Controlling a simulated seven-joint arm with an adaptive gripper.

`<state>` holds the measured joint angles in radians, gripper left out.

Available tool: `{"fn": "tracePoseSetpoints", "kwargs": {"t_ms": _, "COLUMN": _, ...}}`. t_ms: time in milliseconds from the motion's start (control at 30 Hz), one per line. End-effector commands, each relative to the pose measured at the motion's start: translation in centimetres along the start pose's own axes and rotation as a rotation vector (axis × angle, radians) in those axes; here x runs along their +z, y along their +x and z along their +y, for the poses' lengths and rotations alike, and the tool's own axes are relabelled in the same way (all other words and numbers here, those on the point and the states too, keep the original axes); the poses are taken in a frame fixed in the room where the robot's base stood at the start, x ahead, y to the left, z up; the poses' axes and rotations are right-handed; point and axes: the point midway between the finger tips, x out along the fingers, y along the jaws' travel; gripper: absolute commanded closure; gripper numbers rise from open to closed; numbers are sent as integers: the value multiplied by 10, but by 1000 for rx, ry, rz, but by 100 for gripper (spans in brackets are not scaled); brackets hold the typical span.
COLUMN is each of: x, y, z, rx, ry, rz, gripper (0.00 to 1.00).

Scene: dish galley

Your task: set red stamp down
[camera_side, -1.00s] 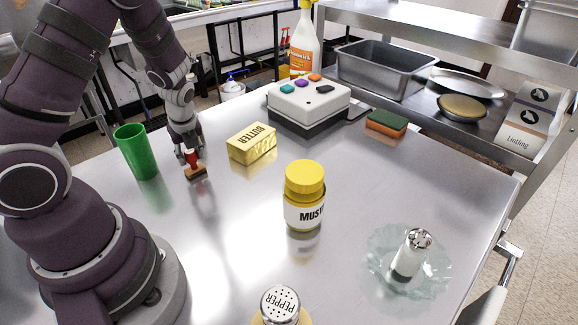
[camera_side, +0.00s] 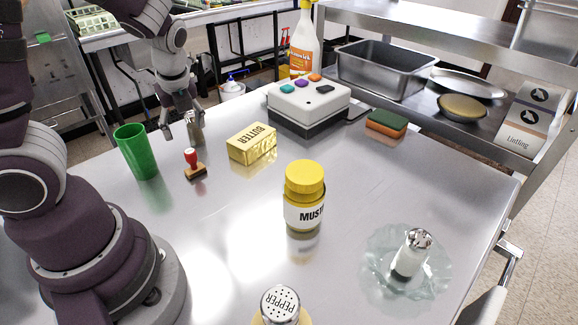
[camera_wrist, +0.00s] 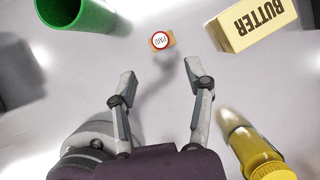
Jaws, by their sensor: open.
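The red stamp (camera_side: 191,158) stands upright on its wooden base on the metal table, between the green cup and the butter. In the wrist view the stamp (camera_wrist: 160,41) shows its round label from above, beyond the fingertips. My gripper (camera_side: 181,131) is open and empty, above and behind the stamp in the side view and apart from it. In the wrist view my gripper's fingers (camera_wrist: 162,85) are spread wide with nothing between them.
A green cup (camera_side: 136,152) stands left of the stamp and a butter box (camera_side: 252,143) lies to its right. A mustard jar (camera_side: 304,200) stands nearer the camera. A white button box (camera_side: 308,101) sits at the back. The table is clear in front of the stamp.

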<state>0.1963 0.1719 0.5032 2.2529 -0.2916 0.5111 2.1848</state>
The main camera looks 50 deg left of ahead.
Motion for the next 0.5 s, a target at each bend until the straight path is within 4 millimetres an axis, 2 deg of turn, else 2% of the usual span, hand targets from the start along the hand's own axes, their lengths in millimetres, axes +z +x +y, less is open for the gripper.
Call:
{"fn": "tracePoseSetpoints", "kwargs": {"t_ms": 100, "x": 0, "y": -18, "z": -2, "rx": -6, "ry": 4, "rz": -2, "gripper": 49}}
{"fn": "tracePoseSetpoints", "kwargs": {"t_ms": 200, "x": -1, "y": -26, "z": -1, "rx": -6, "ry": -10, "rz": 3, "gripper": 49}}
{"fn": "tracePoseSetpoints", "kwargs": {"t_ms": 267, "x": -5, "y": -31, "z": -2, "rx": -27, "ry": -80, "rz": 27, "gripper": 49}}
{"fn": "tracePoseSetpoints", "kwargs": {"t_ms": 367, "x": -24, "y": -50, "z": -7, "rx": -99, "ry": -381, "rz": 134, "gripper": 49}}
{"fn": "tracePoseSetpoints", "kwargs": {"t_ms": 500, "x": -57, "y": -91, "z": -8, "rx": -152, "ry": -965, "rz": 358, "gripper": 49}}
